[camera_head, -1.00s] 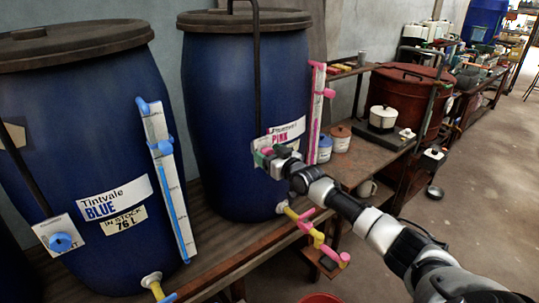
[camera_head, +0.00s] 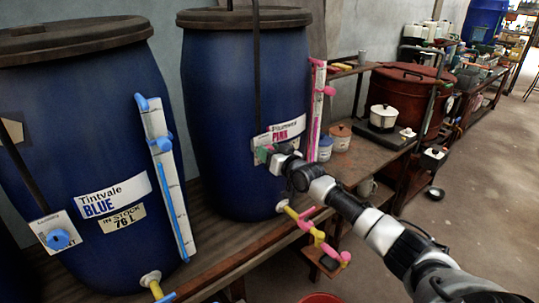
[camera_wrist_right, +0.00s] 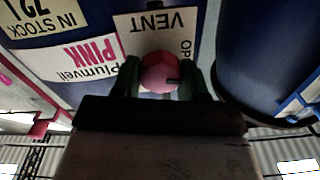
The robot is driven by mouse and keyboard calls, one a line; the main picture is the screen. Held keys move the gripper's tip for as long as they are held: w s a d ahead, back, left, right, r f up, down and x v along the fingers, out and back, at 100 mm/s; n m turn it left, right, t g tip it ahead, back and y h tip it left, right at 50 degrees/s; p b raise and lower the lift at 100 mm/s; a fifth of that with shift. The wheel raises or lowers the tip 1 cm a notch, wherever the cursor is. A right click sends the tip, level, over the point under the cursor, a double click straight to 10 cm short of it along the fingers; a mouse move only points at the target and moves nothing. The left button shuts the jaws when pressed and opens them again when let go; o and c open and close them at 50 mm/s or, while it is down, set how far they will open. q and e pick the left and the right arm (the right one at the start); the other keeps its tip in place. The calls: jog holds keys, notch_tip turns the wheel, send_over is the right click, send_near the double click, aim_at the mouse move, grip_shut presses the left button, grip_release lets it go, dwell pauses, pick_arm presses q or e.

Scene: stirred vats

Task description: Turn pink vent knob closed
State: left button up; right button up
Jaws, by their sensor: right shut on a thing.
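The pink vent knob (camera_wrist_right: 160,72) sits on a white plate marked VENT (camera_wrist_right: 158,28) on the pink-labelled blue vat (camera_head: 225,110). In the right wrist view the knob, with a dark pointer mark, lies between the two dark fingers. My right gripper (camera_wrist_right: 172,82) is shut on it. In the head view my right gripper (camera_head: 268,154) reaches the vat's front just below the PINK label (camera_head: 288,130) and hides the knob. The plate appears upside down in the wrist view, with part of the word OPEN at its right. My left gripper is not in view.
A second blue vat (camera_head: 60,150) with a blue vent knob (camera_head: 58,239) stands at the left. A pink-edged gauge (camera_head: 316,105) stands right of the pink vat. Its yellow and pink tap (camera_head: 318,236) sticks out below my right arm. A red drum (camera_head: 410,100) stands further back.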

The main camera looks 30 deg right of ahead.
jog(key=m+b, duration=0.1)
jog(key=m, duration=0.2)
jog(key=shift+f+m, duration=0.1)
jog(key=shift+m, duration=0.3)
jog(key=m+b, duration=0.1)
jog(key=m, duration=0.2)
jog(key=shift+d+m, duration=0.1)
jog(key=shift+m, duration=0.2)
jog(key=m, duration=0.3)
jog(key=shift+m, duration=0.3)
jog(key=shift+m+p, duration=0.75)
jog(key=shift+m, duration=1.55)
jog(key=shift+f, duration=0.1)
jog(key=o, duration=0.9)
jog(key=shift+d, duration=0.1)
jog(key=s, duration=1)
jog(key=shift+s+d, duration=0.4)
